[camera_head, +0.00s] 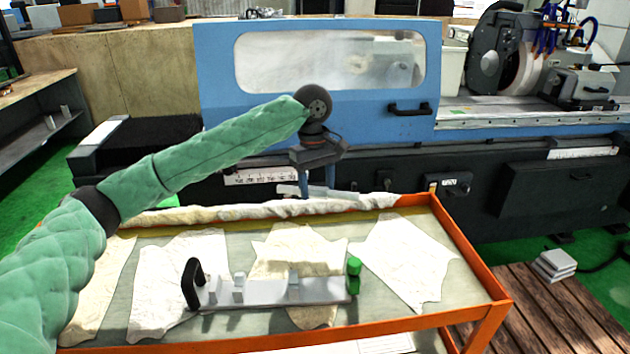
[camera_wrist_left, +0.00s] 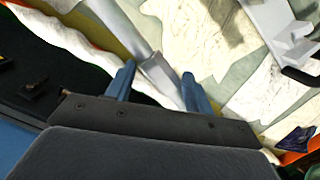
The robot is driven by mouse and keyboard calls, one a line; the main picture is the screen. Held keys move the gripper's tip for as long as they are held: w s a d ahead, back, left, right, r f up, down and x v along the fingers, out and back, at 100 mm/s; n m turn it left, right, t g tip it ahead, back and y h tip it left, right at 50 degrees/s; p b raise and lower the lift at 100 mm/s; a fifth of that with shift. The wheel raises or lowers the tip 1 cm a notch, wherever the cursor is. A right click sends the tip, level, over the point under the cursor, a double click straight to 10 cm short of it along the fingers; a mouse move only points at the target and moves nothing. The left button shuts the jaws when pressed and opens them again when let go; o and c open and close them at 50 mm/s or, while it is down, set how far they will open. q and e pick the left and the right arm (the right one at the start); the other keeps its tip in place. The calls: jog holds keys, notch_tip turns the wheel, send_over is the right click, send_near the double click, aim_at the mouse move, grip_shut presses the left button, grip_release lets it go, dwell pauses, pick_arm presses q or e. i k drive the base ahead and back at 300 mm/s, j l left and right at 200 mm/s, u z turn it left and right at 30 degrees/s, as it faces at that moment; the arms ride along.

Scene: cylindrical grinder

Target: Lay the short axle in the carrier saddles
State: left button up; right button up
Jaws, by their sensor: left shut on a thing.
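My left gripper (camera_head: 305,188) is shut on the short axle (camera_head: 335,194), a stepped light grey bar held level above the far edge of the cart. In the left wrist view the axle (camera_wrist_left: 158,72) sits between the two blue fingers of my left gripper (camera_wrist_left: 160,82). The carrier (camera_head: 265,293) is a grey plate lying on the cart top, nearer to me than the axle. It has upright saddles (camera_head: 239,287), a black handle at its left end and green knobs at its right end. Part of the carrier (camera_wrist_left: 262,18) shows at the upper right of the wrist view. The saddles look empty.
The orange-rimmed cart (camera_head: 478,255) has crumpled cloths (camera_head: 408,262) on top and a rolled cloth along its far edge. The blue grinder door (camera_head: 300,113) stands close behind the gripper. A wooden pallet (camera_head: 545,310) lies at right.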

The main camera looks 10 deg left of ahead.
aim_at(273, 285)
jog(key=k, duration=1.5)
